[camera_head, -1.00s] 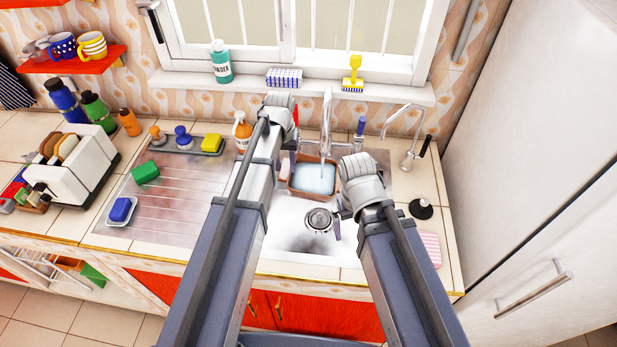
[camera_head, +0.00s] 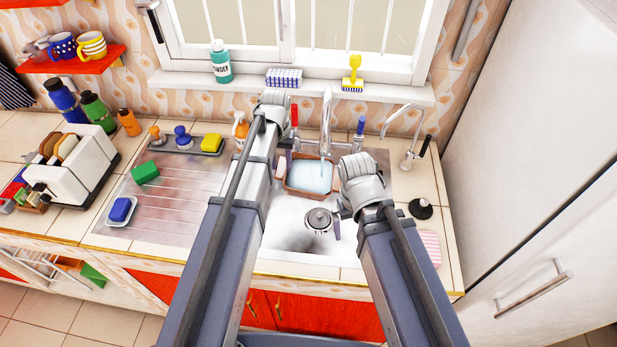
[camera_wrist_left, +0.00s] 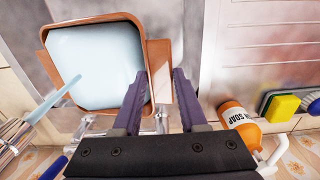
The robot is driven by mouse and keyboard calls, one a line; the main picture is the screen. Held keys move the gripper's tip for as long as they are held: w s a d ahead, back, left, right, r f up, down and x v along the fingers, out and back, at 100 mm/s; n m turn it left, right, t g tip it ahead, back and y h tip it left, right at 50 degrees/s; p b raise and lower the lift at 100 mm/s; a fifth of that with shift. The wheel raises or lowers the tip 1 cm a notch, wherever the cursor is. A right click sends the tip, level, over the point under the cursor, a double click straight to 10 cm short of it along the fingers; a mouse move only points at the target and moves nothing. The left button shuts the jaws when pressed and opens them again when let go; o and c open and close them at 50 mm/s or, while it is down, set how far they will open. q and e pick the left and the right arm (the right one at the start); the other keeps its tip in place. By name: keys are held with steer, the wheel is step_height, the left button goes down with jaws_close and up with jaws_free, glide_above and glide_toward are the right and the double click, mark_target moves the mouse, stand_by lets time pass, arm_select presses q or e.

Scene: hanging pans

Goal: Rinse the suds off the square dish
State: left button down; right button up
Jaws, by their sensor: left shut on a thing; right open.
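The square dish (camera_head: 310,178) is brown with a smooth pale blue layer filling its inside. It is in the sink basin under the tap (camera_head: 326,120). In the left wrist view the dish (camera_wrist_left: 136,27) is at upper left, and a pale stream from the tap meets its surface. My left gripper (camera_wrist_left: 160,85) is shut on the brown handle at the dish's side, one finger on each side. My right gripper (camera_head: 337,228) is open, low over the basin, right of the drain; its fingers are mostly hidden behind its wrist.
The basin (camera_head: 285,215) has a round drain (camera_head: 319,220). Left is a ribbed drainboard (camera_head: 190,190) with a green sponge (camera_head: 145,172) and a blue sponge (camera_head: 121,208). An orange soap bottle (camera_head: 240,127) stands behind my left arm. A thin second tap (camera_head: 408,135) stands at right.

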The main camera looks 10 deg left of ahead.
arm_select(q)
steer(key=s+a, duration=0.3)
steer(key=s, duration=0.4)
steer(key=shift+s, duration=0.2)
stand_by(0.5)
stand_by(0.9)
steer(key=shift+s+a+r, duration=0.1)
arm_select(e)
steer(key=shift+r, duration=0.1)
arm_select(q)
steer(key=s+a+r+p, duration=0.2)
steer(key=s+r+p, duration=0.1)
steer(key=s+p, duration=0.1)
steer(key=shift+s+r, duration=0.25)
steer(key=shift+r, duration=0.15)
arm_select(e)
step_height(320, 180, up, 4)
steer(key=shift+f, duration=0.1)
arm_select(q)
steer(key=shift+d, duration=0.1)
arm_select(e)
steer(key=shift+c, duration=0.2)
